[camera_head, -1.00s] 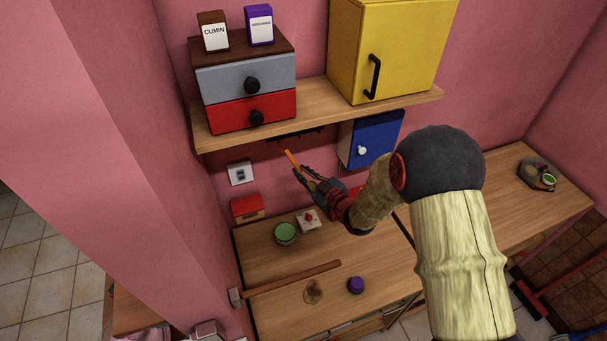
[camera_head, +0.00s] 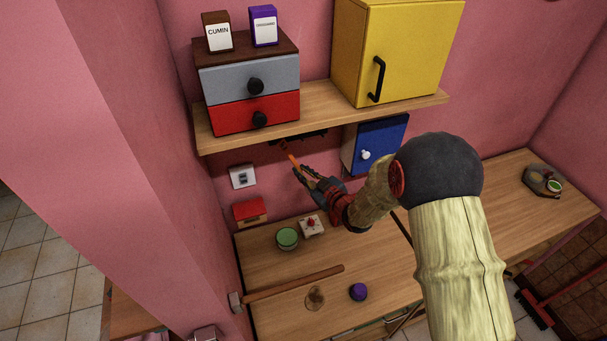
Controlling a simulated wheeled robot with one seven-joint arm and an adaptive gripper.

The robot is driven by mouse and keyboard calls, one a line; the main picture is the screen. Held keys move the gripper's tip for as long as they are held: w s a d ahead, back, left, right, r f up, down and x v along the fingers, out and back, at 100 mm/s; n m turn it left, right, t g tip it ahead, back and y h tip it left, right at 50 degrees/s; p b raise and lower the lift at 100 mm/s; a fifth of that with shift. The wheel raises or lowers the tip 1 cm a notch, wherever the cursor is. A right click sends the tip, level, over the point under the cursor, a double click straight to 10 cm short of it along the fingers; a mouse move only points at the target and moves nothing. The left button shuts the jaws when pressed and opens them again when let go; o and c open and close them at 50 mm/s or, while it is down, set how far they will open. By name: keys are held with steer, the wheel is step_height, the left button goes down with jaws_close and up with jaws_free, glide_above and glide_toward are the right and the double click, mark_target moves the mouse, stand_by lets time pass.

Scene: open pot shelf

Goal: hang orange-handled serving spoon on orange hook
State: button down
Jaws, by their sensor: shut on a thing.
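My gripper (camera_head: 304,174) is below the wooden shelf, in front of the pink wall. It is shut on the orange-handled serving spoon (camera_head: 293,161); the orange handle sticks out up and to the left of the fingers. The spoon's bowl cannot be made out. A dark hook rail (camera_head: 300,138) sits on the wall under the shelf, just above the handle tip. The shelf's front edge hides much of it, and I cannot make out the orange hook. A gap seems to show between handle and rail.
The shelf (camera_head: 322,110) carries a drawer box (camera_head: 247,80) and a yellow cabinet (camera_head: 388,50). A blue cabinet (camera_head: 385,143) hangs right of the gripper. A green-topped pot (camera_head: 287,237), a hammer-like tool (camera_head: 295,282) and a purple-topped jar (camera_head: 358,291) are on the counter (camera_head: 375,255) below.

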steer(key=shift+w, duration=0.1)
steer(key=shift+w+a+f+b, duration=0.1)
steer(key=shift+w+f+b, duration=0.3)
steer(key=shift+w+b, duration=0.35)
stand_by(0.3)
steer(key=c, duration=1.8)
jaws_free()
steer(key=shift+s, duration=0.1)
